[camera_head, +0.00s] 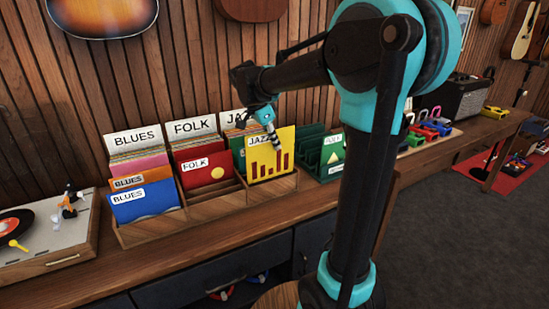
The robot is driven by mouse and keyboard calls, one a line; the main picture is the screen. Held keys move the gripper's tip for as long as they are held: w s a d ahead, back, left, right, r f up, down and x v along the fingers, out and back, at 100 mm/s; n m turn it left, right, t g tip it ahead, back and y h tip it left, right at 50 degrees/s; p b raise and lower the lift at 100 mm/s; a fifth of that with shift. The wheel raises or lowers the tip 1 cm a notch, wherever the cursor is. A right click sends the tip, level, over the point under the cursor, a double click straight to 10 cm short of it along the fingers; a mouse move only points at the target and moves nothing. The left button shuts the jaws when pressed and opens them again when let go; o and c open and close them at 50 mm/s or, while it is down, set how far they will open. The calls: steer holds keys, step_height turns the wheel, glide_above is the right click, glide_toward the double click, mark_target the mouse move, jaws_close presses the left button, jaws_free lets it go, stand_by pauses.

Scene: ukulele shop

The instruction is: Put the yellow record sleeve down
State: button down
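The yellow record sleeve (264,160), marked JAZZ with dark red bars, stands nearly upright in the jazz column of the wooden record rack (214,207). My gripper (270,136) is at its top edge, with one striped finger lying against its front face. The other finger is hidden behind it. It appears shut on the sleeve. The sleeve's lower edge is at the rack, but I cannot tell whether it rests on the bottom. A green sleeve (238,147) and the JAZZ divider card (230,119) are behind it, partly hidden.
Left of it are the FOLK column with a red sleeve (205,177) and the BLUES column with a blue sleeve (143,203). A green rack (312,147) stands close on the right. A turntable (55,244) is at far left. My arm hides part of the counter.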

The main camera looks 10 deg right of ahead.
mark_target(271, 155)
steer(key=shift+f, duration=3.35)
steer(key=c, duration=1.7)
jaws_free()
